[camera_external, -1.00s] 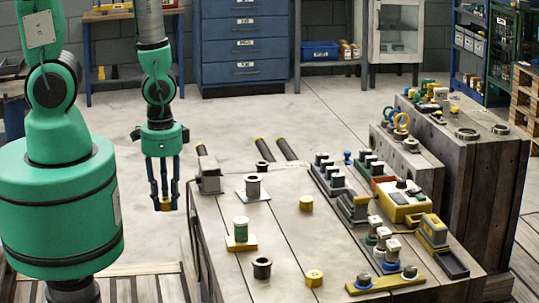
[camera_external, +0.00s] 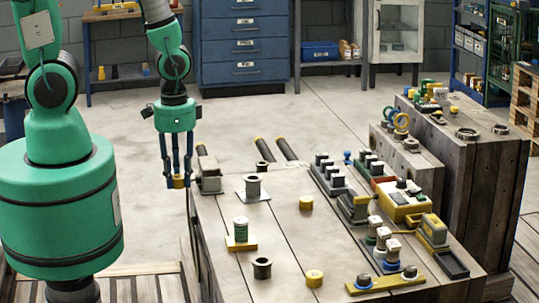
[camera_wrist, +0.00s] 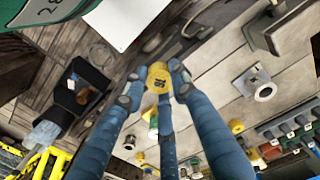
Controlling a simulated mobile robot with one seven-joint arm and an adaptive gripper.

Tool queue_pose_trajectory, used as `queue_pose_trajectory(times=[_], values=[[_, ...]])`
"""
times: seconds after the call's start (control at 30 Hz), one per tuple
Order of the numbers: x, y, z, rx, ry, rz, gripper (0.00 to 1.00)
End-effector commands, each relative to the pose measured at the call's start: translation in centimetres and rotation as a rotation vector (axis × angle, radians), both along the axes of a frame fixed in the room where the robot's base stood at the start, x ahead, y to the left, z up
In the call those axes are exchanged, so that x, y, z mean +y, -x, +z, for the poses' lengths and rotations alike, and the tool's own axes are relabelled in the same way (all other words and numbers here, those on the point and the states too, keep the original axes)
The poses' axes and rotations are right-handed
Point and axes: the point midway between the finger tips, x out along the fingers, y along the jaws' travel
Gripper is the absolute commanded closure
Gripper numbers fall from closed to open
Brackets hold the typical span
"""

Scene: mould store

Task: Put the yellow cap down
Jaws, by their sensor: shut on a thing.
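My gripper (camera_external: 177,178) has three dark blue fingers and points down at the left end of the long bench in the external view. It is shut on a yellow cap (camera_external: 179,184), which shows low between the fingertips. In the wrist view the yellow cap (camera_wrist: 158,74) sits between the fingertips with its round face towards the camera. Two similar yellow caps stand on the bench top, one near the middle (camera_external: 306,203) and one near the front (camera_external: 314,278). I cannot tell whether the held cap is over the bench or just beside it.
The bench top (camera_external: 280,235) has bare boards between its items. A grey block (camera_external: 208,176) stands at its left corner near my gripper. A flanged spool (camera_external: 253,188), a green-and-white cylinder on a yellow base (camera_external: 241,232) and a dark ring (camera_external: 262,267) stand further in.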

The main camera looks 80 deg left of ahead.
Motion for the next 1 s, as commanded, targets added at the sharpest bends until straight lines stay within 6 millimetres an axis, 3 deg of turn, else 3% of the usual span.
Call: queue_pose_trajectory(times=[0.27,0.47,1.0], values=[[2.1,-5.0,0.4,-0.001,0.0,0.096,0.86],[5.1,-10.2,0.7,0.002,0.0,0.202,0.86],[16.5,-22.5,1.2,0.001,-0.001,0.493,0.86]])
